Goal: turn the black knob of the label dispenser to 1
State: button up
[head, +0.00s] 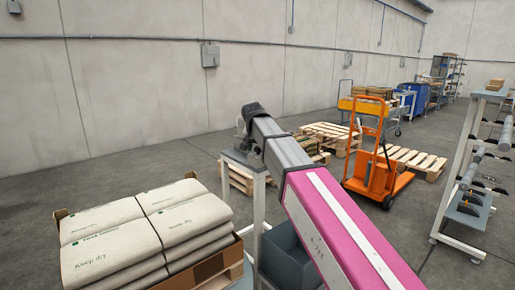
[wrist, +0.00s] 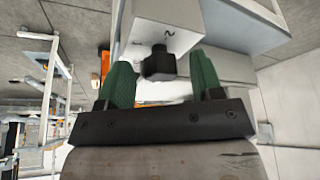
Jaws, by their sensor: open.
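In the wrist view the label dispenser (wrist: 187,42) is a light grey box at the top centre. Its black knob (wrist: 159,65) sticks out from the face. A small dark digit-like mark is on the face above the knob; I cannot read it surely, nor the knob's setting. My gripper (wrist: 162,68) is open, with one green finger on each side of the knob. Gaps show between the knob and both fingers, so it is not gripped. In the head view my arm reaches to a small grey stand (head: 258,200) and hides the knob.
Stacked sacks (head: 148,225) in a cardboard box are at the front left, close to the stand. A dark grey bin (head: 287,255) is below my arm. An orange pallet truck (head: 375,175) and wooden pallets (head: 415,160) stand behind. A rack (head: 460,170) is at right.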

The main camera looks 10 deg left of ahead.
jog(key=c, duration=0.9)
jog(key=shift+m, duration=0.4)
jog(key=m, duration=0.1)
jog(key=m+h, duration=0.1)
jog(key=m, duration=0.2)
jog(key=shift+w+a+g+h, duration=0.15)
jog(key=shift+a+g+h, duration=0.15)
jog(key=shift+h, duration=0.1)
jog(key=m+g+h, duration=0.1)
jog(key=m, duration=0.3)
jog(key=shift+w+a, duration=0.1)
jog(key=shift+w, duration=0.05)
jog(key=m+g, duration=0.1)
jog(key=m, duration=0.1)
jog(key=m+h, duration=0.1)
jog(key=m, duration=0.2)
jog(key=shift+w+a+g, duration=0.1)
jog(key=shift+w+g, duration=0.05)
jog(key=shift+g, duration=0.25)
jog(key=shift+w+m+g, duration=0.1)
jog(key=shift+m+g, duration=0.6)
jog(key=shift+m, duration=1.2)
